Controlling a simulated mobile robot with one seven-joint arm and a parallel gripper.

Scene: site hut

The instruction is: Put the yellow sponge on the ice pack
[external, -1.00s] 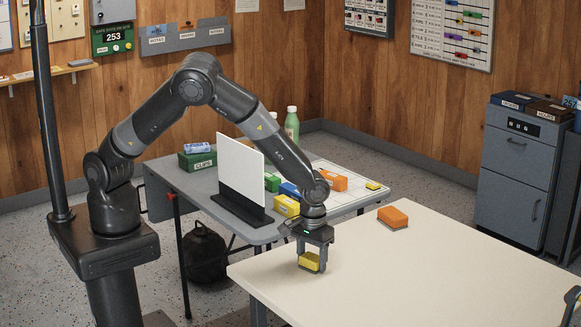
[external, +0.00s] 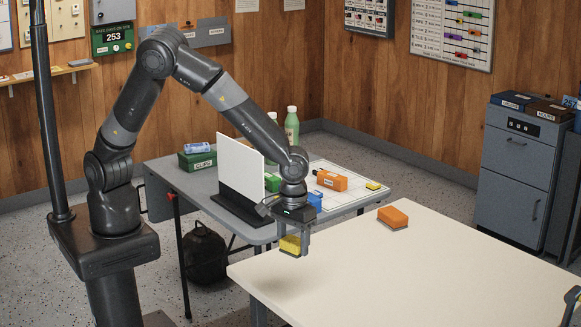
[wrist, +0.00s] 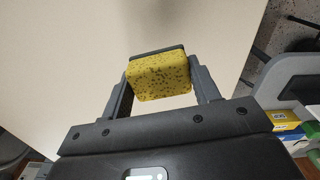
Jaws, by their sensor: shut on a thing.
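The yellow sponge (external: 290,245) is held between the fingers of my gripper (external: 294,240), above the near left edge of the cream table (external: 450,270). In the wrist view the yellow sponge (wrist: 158,78), speckled and with a dark layer on one side, sits between both fingers of my gripper (wrist: 160,85). I cannot surely pick out the ice pack. A pale blue and white rounded thing (external: 198,148) lies on the green clips box (external: 197,162) on the grey table, apart from my gripper; I cannot tell whether it is the ice pack.
An orange block with a grey underside (external: 393,216) lies on the cream table, otherwise mostly clear. The grey table (external: 185,183) holds an upright white panel (external: 240,167) on a dark base, an orange box (external: 331,181), a blue box (external: 314,200) and green bottles (external: 292,127).

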